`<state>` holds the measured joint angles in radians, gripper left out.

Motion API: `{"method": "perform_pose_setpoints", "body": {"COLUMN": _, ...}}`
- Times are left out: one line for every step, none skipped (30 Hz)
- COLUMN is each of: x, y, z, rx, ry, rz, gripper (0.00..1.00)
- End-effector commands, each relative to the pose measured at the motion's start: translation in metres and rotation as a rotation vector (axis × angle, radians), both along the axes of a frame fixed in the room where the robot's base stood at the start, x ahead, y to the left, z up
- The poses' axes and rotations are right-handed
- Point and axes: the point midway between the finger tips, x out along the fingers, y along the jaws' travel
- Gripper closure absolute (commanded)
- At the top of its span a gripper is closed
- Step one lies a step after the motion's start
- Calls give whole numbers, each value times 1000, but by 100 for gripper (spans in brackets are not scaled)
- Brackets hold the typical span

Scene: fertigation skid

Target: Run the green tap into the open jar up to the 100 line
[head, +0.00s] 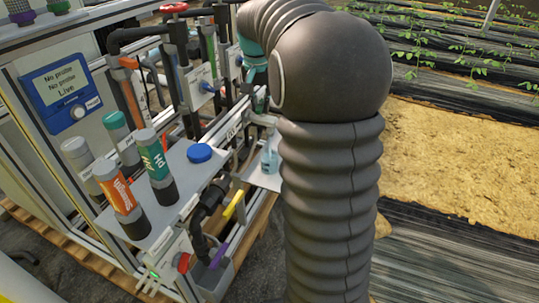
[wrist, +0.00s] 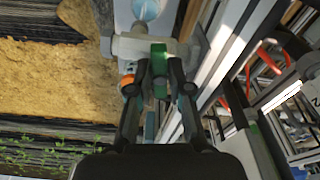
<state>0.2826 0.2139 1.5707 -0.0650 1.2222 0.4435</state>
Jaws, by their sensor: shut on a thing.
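My gripper (wrist: 160,88) is shut on the green tap's handle (wrist: 159,56) in the wrist view. The pale tap body (wrist: 135,46) lies just beyond the fingertips. The open jar (wrist: 147,9) shows at the top edge of the wrist view, close to the tap, partly cut off. In the head view the clear jar (head: 270,161) stands upright on a small pale shelf (head: 262,180), with bluish content or tint low in it. Its scale lines are too small to read. My arm hides much of the tap there.
A blue round cap (head: 200,152) lies on the grey bench plate, near several labelled bottles such as the green-labelled one (head: 156,160). A yellow-handled valve (head: 234,205) and red-knobbed pipework (head: 174,8) flank the skid. Sandy ground lies open on the right.

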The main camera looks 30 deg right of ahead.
Motion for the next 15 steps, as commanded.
{"method": "perform_pose_setpoints", "body": {"x": 1, "y": 1, "z": -2, "rx": 1, "ry": -1, "rz": -56, "gripper": 100}}
{"method": "perform_pose_setpoints", "body": {"x": 1, "y": 1, "z": -2, "rx": 1, "ry": -1, "rz": -95, "gripper": 100}}
{"method": "perform_pose_setpoints", "body": {"x": 1, "y": 1, "z": -2, "rx": 0, "ry": -1, "rz": -140, "gripper": 100}}
{"method": "perform_pose_setpoints", "body": {"x": 1, "y": 1, "z": -1, "rx": -1, "ry": -2, "rz": -167, "gripper": 100}}
{"method": "perform_pose_setpoints", "body": {"x": 1, "y": 1, "z": -1, "rx": -1, "ry": -3, "rz": -187, "gripper": 100}}
{"method": "perform_pose_setpoints", "body": {"x": 1, "y": 1, "z": 0, "rx": -1, "ry": -3, "rz": -201, "gripper": 100}}
{"method": "perform_pose_setpoints", "body": {"x": 1, "y": 1, "z": 0, "rx": -1, "ry": -3, "rz": -204, "gripper": 100}}
{"method": "perform_pose_setpoints", "body": {"x": 1, "y": 1, "z": 0, "rx": -1, "ry": -3, "rz": -204, "gripper": 100}}
{"method": "perform_pose_setpoints", "body": {"x": 1, "y": 1, "z": 0, "rx": -1, "ry": -3, "rz": -203, "gripper": 100}}
{"method": "perform_pose_setpoints", "body": {"x": 1, "y": 1, "z": 0, "rx": -1, "ry": -3, "rz": -203, "gripper": 100}}
{"method": "perform_pose_setpoints", "body": {"x": 1, "y": 1, "z": 0, "rx": 0, "ry": -2, "rz": -203, "gripper": 100}}
{"method": "perform_pose_setpoints", "body": {"x": 1, "y": 1, "z": 0, "rx": -1, "ry": -2, "rz": -202, "gripper": 100}}
{"method": "perform_pose_setpoints", "body": {"x": 1, "y": 1, "z": 0, "rx": -1, "ry": -2, "rz": -202, "gripper": 100}}
{"method": "perform_pose_setpoints", "body": {"x": 1, "y": 1, "z": 0, "rx": -1, "ry": -2, "rz": -202, "gripper": 100}}
{"method": "perform_pose_setpoints", "body": {"x": 1, "y": 1, "z": 0, "rx": -1, "ry": -2, "rz": -201, "gripper": 74}}
